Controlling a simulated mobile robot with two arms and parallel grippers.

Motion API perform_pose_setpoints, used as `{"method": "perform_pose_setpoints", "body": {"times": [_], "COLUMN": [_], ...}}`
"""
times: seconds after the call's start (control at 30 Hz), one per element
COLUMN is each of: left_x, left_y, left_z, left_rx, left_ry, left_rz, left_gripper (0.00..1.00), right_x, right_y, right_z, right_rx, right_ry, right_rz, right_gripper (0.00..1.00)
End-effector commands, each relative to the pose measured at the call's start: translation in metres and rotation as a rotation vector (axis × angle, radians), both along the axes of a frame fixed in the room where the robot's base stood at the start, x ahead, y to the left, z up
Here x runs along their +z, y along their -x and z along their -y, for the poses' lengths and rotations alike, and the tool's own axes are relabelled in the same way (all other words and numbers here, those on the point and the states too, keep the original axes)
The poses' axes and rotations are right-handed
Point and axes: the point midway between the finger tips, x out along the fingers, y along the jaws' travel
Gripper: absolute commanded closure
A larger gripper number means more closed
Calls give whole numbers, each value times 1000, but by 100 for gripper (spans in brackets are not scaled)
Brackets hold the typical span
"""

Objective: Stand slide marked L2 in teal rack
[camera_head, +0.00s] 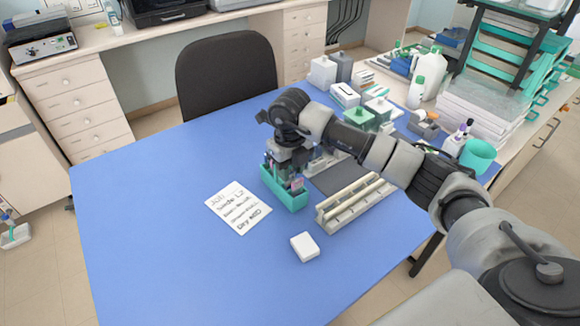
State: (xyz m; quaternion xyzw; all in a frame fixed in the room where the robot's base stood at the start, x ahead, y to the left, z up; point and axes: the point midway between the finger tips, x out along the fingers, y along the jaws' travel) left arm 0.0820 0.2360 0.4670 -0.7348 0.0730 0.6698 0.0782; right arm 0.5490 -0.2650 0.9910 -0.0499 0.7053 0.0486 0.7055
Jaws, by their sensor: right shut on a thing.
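The teal rack (291,203) stands on the blue table near the middle, with several thin upright slides showing above its rim. My right gripper (287,170) points down right over the rack. It is shut on a thin slide, which is mostly hidden by the fingers and the rack. Its marking is too small to read, and I cannot tell whether it touches the rack floor. My left gripper is not in view.
A handwritten card (238,208) lies left of the rack. A small white block (304,247) sits in front. A cream rail holder (353,203) and a dark mat (338,178) are to the right. Bottles and boxes crowd the back right. The table's left side is clear.

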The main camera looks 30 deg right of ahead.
Motion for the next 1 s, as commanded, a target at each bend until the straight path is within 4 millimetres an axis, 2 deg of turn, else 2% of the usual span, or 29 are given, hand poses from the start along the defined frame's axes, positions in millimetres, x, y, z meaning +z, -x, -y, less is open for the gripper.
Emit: {"method": "perform_pose_setpoints", "body": {"times": [0.93,0.97,1.0], "left_x": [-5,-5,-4], "left_y": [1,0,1], "left_z": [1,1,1], "left_rx": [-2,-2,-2], "left_ry": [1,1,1], "left_rz": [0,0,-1], "left_gripper": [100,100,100], "right_x": [-6,-6,-5], "right_y": [0,0,0], "right_z": [0,0,0], "right_rx": [-1,-1,-1], "right_ry": [0,0,0], "right_rz": [1,1,1], "right_gripper": [100,66,59]}}
